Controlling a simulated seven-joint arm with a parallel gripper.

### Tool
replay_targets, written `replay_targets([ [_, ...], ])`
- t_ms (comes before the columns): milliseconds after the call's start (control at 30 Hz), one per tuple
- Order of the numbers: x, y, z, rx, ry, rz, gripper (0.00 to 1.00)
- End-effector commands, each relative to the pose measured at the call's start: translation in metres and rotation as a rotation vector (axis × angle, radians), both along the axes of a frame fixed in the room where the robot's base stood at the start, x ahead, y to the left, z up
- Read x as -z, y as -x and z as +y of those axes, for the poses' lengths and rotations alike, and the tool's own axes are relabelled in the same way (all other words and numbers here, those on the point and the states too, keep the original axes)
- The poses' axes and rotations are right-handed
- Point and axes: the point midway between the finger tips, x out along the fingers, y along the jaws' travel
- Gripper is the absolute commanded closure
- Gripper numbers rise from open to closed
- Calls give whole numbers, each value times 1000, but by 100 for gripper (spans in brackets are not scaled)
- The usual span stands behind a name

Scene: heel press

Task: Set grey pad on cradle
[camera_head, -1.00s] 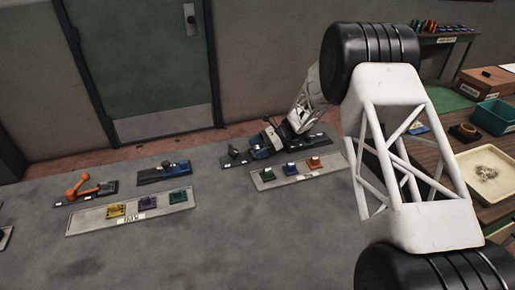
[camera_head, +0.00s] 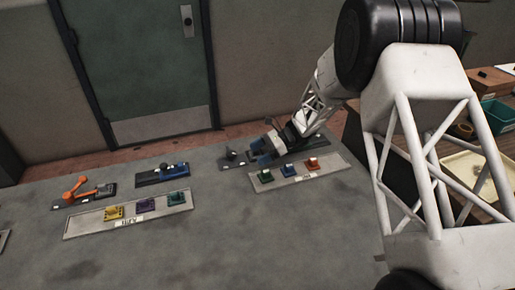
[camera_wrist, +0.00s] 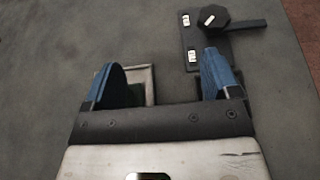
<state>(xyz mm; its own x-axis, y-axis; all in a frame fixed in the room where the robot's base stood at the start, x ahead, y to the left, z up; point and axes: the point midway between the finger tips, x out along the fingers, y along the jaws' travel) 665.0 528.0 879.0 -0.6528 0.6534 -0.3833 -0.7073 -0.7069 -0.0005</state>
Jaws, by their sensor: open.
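I cannot pick out a grey pad or a cradle with certainty. My gripper (camera_head: 261,150) is open over the far right stations, with its two blue fingers apart; it also shows in the wrist view (camera_wrist: 161,66). Nothing is seen held between the fingers. A dark press with a hexagonal head and a bar (camera_wrist: 214,16) stands beyond the right finger; in the head view it (camera_head: 232,156) is just left of my gripper. A green pad (camera_wrist: 136,94) shows partly behind the left finger, on the corner of a grey tray (camera_wrist: 152,84).
The left tray (camera_head: 80,226) bears yellow, purple and green pads. Tables with bins are at right.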

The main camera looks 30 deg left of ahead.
Motion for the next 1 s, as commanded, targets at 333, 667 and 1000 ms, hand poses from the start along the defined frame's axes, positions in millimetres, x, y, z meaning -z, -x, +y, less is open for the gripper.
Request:
replay_targets([
  [333,-5,36,-28,-1,0,1,18],
  [667,-8,62,-49,0,0,0,18],
  [1000,-8,69,-55,-1,0,1,18],
])
